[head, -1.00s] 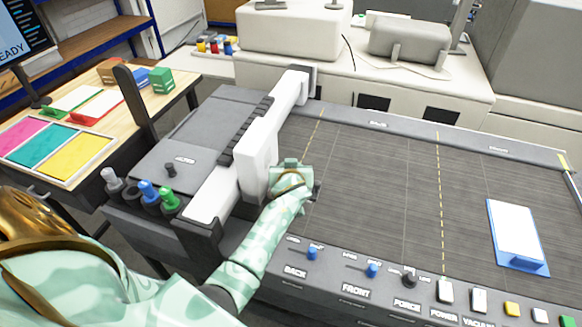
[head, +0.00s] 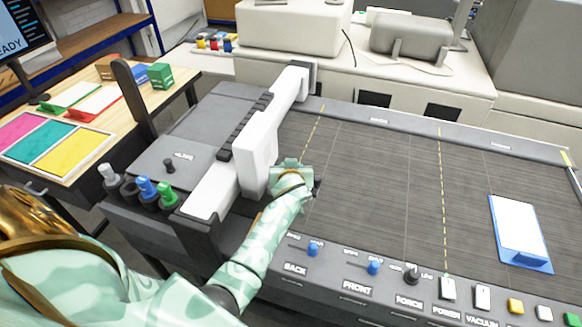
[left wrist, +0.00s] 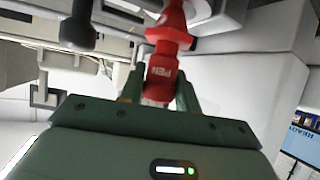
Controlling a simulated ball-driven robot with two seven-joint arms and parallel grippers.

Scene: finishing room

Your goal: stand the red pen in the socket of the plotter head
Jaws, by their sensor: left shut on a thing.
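The red pen (left wrist: 170,38) is between the fingers of my left gripper (left wrist: 160,78) in the left wrist view, shut on its lower body. Its wider collar and upper part stand clear beyond the fingers. In the head view, my left gripper (head: 291,180) is beside the right face of the white plotter head (head: 256,165), low over the bed. My own arm and wrist hide the fingertips, the pen and the socket there. I cannot tell whether the pen touches the socket. My right gripper is not in view.
A white pen (head: 110,176), a blue pen (head: 146,187) and a green pen (head: 168,194) stand in a rack at the plotter's left end. The white gantry beam (head: 213,188) crosses the bed (head: 385,190). A blue clipboard (head: 527,262) lies on the right; the middle is clear.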

